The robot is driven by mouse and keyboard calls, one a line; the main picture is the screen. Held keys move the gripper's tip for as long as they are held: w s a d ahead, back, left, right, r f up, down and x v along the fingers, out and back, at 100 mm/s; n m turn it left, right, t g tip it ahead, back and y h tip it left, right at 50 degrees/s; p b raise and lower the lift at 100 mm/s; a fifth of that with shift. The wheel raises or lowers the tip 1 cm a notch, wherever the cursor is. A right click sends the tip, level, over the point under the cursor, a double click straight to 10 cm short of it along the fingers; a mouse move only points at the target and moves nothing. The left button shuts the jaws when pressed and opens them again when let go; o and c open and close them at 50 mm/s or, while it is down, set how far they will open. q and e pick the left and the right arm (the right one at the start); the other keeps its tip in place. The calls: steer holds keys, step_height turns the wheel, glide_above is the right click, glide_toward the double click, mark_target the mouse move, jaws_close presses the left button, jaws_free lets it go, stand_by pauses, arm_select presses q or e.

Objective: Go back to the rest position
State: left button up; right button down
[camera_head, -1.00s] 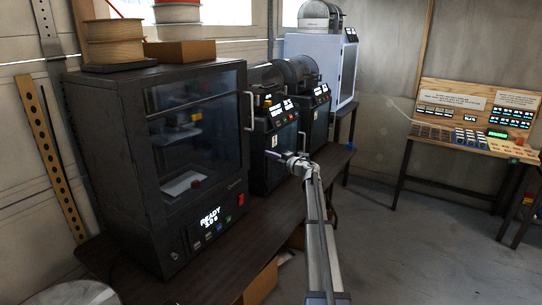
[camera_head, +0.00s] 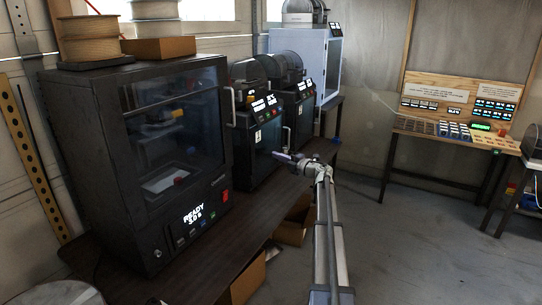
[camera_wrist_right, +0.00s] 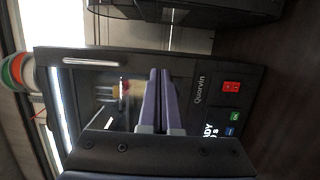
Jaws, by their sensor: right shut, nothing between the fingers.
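My right gripper (camera_head: 284,157) is raised over the floor beside the front edge of the dark bench, apart from the printers. In the right wrist view its two purple fingers (camera_wrist_right: 158,100) lie together with nothing between them. The nearest black printer (camera_head: 140,150) stands on the bench with its glass door closed and a lit "READY" display. Its front also shows sideways in the right wrist view, behind the fingers. My left gripper is not in view.
A wooden control-panel table (camera_head: 450,125) stands at the back right. The floor (camera_head: 410,245) to the right is clear.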

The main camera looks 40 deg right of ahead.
steer(key=shift+s+d, duration=0.15)
steer(key=shift+s, duration=0.15)
steer(key=w+a+r+m+t+h, duration=0.1)
steer(key=w+a+m+h, duration=0.1)
steer(key=a+m+h, duration=0.45)
steer(key=w+a+r+m+h, duration=0.1)
steer(key=w+a+m, duration=0.2)
steer(key=a, duration=0.6)
steer(key=s+a+f+m+g+h, duration=0.35)
steer(key=a+f+m, duration=0.25)
steer(key=a, duration=0.6)
steer(key=s+a+f+m+g+y, duration=0.2)
steer(key=s+a+f+g, duration=0.4)
steer(key=s+a+f, duration=0.55)
steer(key=s+a+f+g+y, duration=0.2)
steer(key=s+a+f+g, duration=0.1)
steer(key=s+a, duration=0.8)
steer(key=s+a+f+n+g+y, duration=0.1)
steer(key=s+a+f+g+y, duration=0.1)
steer(key=s+a+g, duration=0.4)
steer(key=s+a+f, duration=0.1)
steer(key=s+a, duration=0.3)
steer(key=s, duration=0.6)
steer(key=shift+a+f, duration=0.2)
steer(key=shift+a, duration=0.2)
